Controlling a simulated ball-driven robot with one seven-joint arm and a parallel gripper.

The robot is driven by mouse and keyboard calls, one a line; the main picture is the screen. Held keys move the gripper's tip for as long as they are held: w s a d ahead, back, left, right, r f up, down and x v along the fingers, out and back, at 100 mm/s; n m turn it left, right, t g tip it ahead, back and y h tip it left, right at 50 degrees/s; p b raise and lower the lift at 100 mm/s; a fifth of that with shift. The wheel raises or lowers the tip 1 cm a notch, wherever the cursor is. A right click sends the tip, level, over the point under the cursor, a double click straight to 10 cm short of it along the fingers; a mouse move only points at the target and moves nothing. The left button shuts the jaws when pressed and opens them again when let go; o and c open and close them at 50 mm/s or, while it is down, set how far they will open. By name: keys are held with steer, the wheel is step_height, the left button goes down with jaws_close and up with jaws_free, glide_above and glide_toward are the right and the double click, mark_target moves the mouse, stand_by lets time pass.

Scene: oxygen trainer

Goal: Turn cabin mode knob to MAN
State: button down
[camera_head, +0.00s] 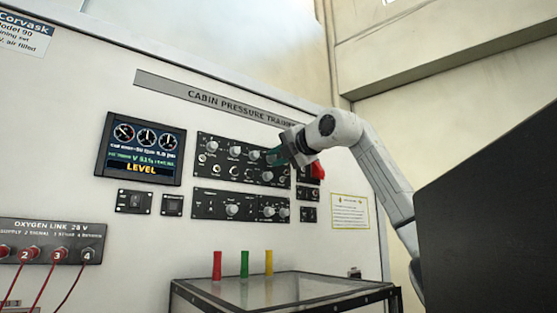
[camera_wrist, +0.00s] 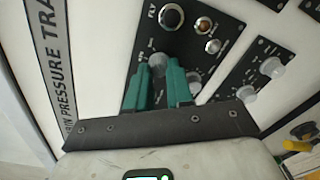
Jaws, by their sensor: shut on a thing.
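My gripper (camera_head: 275,156) reaches from the right to the upper right part of the black upper control panel (camera_head: 222,160). In the wrist view my gripper (camera_wrist: 157,68) has its green fingers on either side of a grey knob (camera_wrist: 157,60), shut on it. Most of the knob is hidden by the fingers, and its pointer cannot be made out. A short label by the knob is too blurred to read, so I cannot tell which setting it points at. In the head view the fingers cover this spot.
A lit display (camera_head: 141,149) reads LEVEL. A lower panel (camera_head: 240,206) has more knobs. A red part (camera_head: 317,170) sits close beside my wrist. An oxygen link panel (camera_head: 50,240) with red cables is at left.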

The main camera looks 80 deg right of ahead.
stand_by(0.3)
steer(key=c, duration=1)
jaws_free()
steer(key=shift+s, duration=0.1)
steer(key=b+v, duration=0.2)
steer(key=v, duration=0.8)
steer(key=shift+s+a, duration=0.2)
steer(key=shift+s, duration=0.1)
